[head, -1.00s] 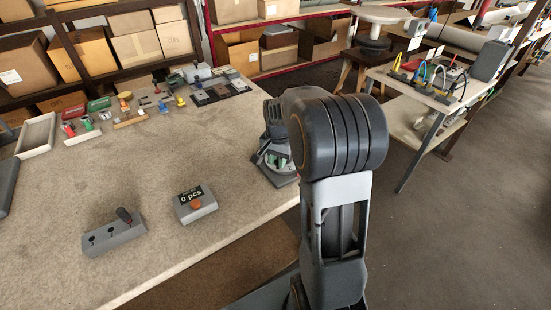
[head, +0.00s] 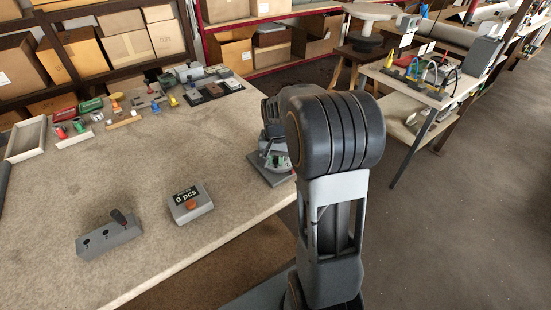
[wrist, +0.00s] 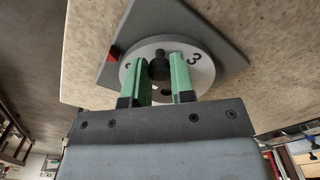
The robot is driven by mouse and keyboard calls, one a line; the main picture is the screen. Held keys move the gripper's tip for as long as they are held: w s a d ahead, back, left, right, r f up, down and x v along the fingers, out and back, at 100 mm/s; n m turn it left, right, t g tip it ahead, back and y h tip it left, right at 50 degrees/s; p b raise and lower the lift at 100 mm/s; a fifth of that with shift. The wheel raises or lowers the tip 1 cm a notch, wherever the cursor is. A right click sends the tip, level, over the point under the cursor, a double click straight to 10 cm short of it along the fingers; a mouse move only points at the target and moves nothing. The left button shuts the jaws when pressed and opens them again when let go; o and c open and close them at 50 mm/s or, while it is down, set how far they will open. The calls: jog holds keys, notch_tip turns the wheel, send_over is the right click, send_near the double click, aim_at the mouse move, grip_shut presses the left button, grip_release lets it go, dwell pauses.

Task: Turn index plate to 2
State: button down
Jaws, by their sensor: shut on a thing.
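The index plate (wrist: 203,72) is a pale round disc with numbers, on a dark grey square base (wrist: 217,32) in the wrist view. A 3 shows on the disc's right side; another mark at its left is partly hidden and unreadable. A red marker (wrist: 113,52) sits on the base left of the disc. My gripper (wrist: 164,68) has green fingers either side of the disc's black knob (wrist: 158,66) and is shut on it. In the head view, my gripper (head: 273,158) is partly hidden behind my arm, over the grey base (head: 262,172) at the table's right edge.
Small parts and trays (head: 25,138) lie at the back. The table's middle is clear. A side bench (head: 415,85) stands at the right.

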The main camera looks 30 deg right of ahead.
jog(key=c, duration=1)
grip_release()
notch_tip(320, 180, up, 14)
jog(key=shift+f+p, duration=0.1)
jog(key=shift+p, duration=0.2)
jog(key=s+a+f+n+t, duration=0.1)
jog(key=s+a+n, duration=0.1)
jog(key=s+a, duration=0.2)
jog(key=s+a+f+n+t, duration=0.1)
jog(key=s+a+f+n, duration=0.1)
jog(key=s+a+n, duration=0.1)
jog(key=s+a+f+n+t+p, duration=0.1)
jog(key=s+a+f+n, duration=0.1)
jog(key=s+a, duration=0.2)
jog(key=shift+s+a+f+n+t, duration=0.15)
jog(key=shift+s+a, duration=0.05)
jog(key=shift+s, duration=0.7)
jog(key=shift+s+a+f+n+t, duration=0.1)
jog(key=shift+s+a+n+t, duration=0.1)
jog(key=shift+s, duration=0.7)
